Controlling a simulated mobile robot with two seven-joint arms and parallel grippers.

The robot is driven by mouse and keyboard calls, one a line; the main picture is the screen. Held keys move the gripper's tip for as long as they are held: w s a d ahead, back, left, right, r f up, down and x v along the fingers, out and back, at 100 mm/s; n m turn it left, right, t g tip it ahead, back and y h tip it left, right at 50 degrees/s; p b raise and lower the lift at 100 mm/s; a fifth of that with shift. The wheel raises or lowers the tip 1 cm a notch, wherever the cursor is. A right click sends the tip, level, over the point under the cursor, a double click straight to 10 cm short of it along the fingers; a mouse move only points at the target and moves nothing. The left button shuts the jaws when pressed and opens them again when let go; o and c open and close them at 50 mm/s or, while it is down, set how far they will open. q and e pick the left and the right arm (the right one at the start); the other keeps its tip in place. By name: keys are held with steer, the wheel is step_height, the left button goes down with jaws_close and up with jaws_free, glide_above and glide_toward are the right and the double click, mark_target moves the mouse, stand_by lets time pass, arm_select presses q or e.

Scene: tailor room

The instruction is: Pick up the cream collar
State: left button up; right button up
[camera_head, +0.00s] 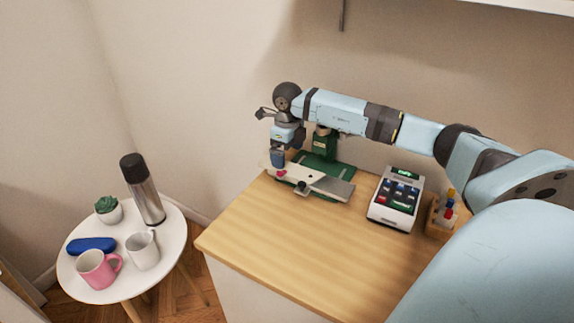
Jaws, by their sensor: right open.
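My right gripper (278,163) points down at the back left of the wooden counter, and I take it as open. Just below it is a flat cream piece (290,175), which looks like the cream collar. It lies on or against a green machine with a flat green base (334,170) and a grey metal plate (333,188). The gripper tips overlap the rear part of the cream piece in this view. I cannot tell whether they touch it. A small red spot and a dark knob show near the piece. My left gripper is out of view.
A card terminal (396,199) and a wooden holder with coloured items (441,216) stand to the right on the counter (300,240), whose front is clear. A round white side table (110,293) at left holds a flask, plant, blue case and two mugs.

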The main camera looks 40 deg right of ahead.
mark_target(288, 171)
step_height(288, 171, down, 5)
steer(key=shift+r, duration=0.1)
steer(key=shift+c, duration=0.5)
steer(key=c, duration=0.6)
